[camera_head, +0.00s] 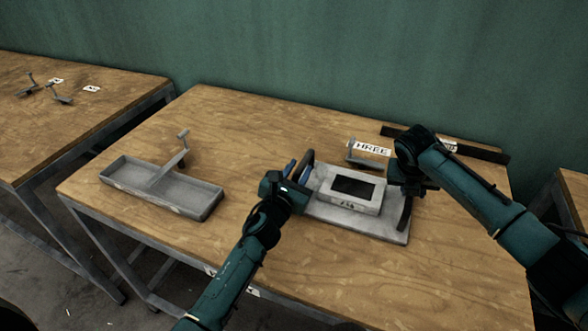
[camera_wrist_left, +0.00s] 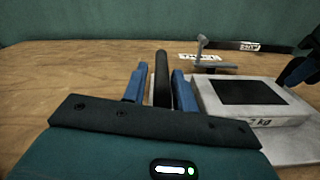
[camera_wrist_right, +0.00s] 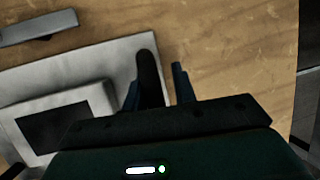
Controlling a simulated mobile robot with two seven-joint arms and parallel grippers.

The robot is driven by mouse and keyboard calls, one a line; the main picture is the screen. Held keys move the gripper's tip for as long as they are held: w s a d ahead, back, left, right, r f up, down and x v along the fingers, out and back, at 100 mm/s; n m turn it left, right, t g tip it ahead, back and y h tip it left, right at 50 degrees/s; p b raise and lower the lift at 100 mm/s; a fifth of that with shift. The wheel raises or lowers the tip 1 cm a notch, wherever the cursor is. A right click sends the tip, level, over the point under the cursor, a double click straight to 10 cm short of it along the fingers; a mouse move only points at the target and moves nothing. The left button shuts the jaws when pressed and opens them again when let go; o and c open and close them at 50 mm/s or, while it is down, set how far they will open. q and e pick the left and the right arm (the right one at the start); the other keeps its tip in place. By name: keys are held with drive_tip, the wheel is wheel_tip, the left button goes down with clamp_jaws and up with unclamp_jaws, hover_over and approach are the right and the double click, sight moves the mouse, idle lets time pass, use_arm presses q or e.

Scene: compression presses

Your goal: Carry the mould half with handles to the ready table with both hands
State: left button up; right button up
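The mould half (camera_head: 325,210) is a grey plate with a raised block, a dark rectangular recess and a dark upright handle at each side. It rests on the wooden table. My left gripper (camera_head: 297,172) is at the left handle. In the left wrist view its blue fingers stand open on either side of that handle (camera_wrist_left: 162,75). My right gripper is at the right handle (camera_head: 404,214). In the right wrist view (camera_wrist_right: 158,84) its fingers are open around that handle (camera_wrist_right: 149,70), with a clear gap on one side. No label shows which table is the ready table.
A grey tray (camera_head: 120,180) with a handled metal tool (camera_head: 175,165) stands at the table's left. A white sign reading "THREE" (camera_head: 372,149) and a dark bar (camera_head: 480,151) lie at the back. Another wooden table (camera_head: 75,120) stands left, across a gap.

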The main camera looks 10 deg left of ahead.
use_arm(q)
drive_tip(key=shift+o, duration=1)
drive_tip(key=shift+d+r, duration=0.1)
drive_tip(key=shift+d, duration=0.05)
use_arm(e)
drive_tip(key=shift+o, duration=1.1)
drive_tip(key=shift+a, duration=0.15)
use_arm(q)
drive_tip(key=shift+s, duration=0.1)
drive_tip(key=v, duration=1.1)
drive_tip(key=shift+s, duration=0.25)
use_arm(e)
drive_tip(key=shift+a, duration=0.1)
use_arm(q)
drive_tip(key=shift+s, duration=0.1)
use_arm(e)
drive_tip(key=shift+s+r, duration=0.1)
drive_tip(key=shift+r, duration=0.1)
drive_tip(key=v, duration=1.1)
drive_tip(key=shift+s+r, duration=0.2)
drive_tip(key=shift+r, duration=0.05)
use_arm(q)
drive_tip(key=shift+s+a, duration=0.1)
drive_tip(key=shift+a, duration=0.15)
use_arm(e)
drive_tip(key=shift+a+f, duration=0.1)
